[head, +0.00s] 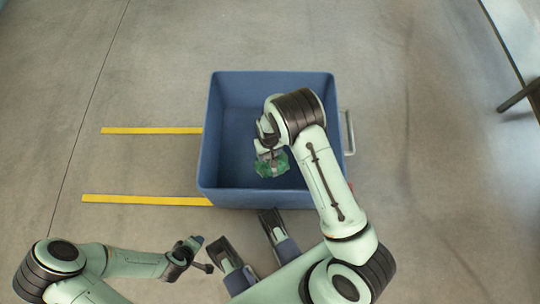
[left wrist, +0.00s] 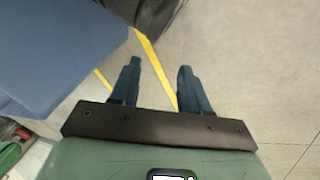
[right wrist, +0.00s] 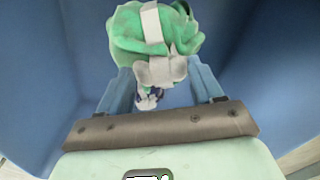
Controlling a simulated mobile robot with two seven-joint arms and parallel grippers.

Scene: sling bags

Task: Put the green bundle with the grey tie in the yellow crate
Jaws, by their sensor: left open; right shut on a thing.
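A green bundle (head: 271,168) with a pale grey tie is in my right gripper (head: 266,148). In the right wrist view the bundle (right wrist: 128,33) and its tie (right wrist: 151,22) show beyond the fingers (right wrist: 160,72), which are shut on it. The bundle is over the inside of a blue crate (head: 222,95); I cannot tell whether it touches the bottom. No yellow crate shows. My left gripper (head: 202,254) is at the lower left, outside the crate. In the left wrist view it is open and empty (left wrist: 158,68).
Two yellow floor stripes (head: 140,200) run to the left side of the blue crate. A grey handle (head: 349,132) is on its right side. A table edge (head: 510,40) with a dark leg is at the upper right. The floor left of the crate is clear.

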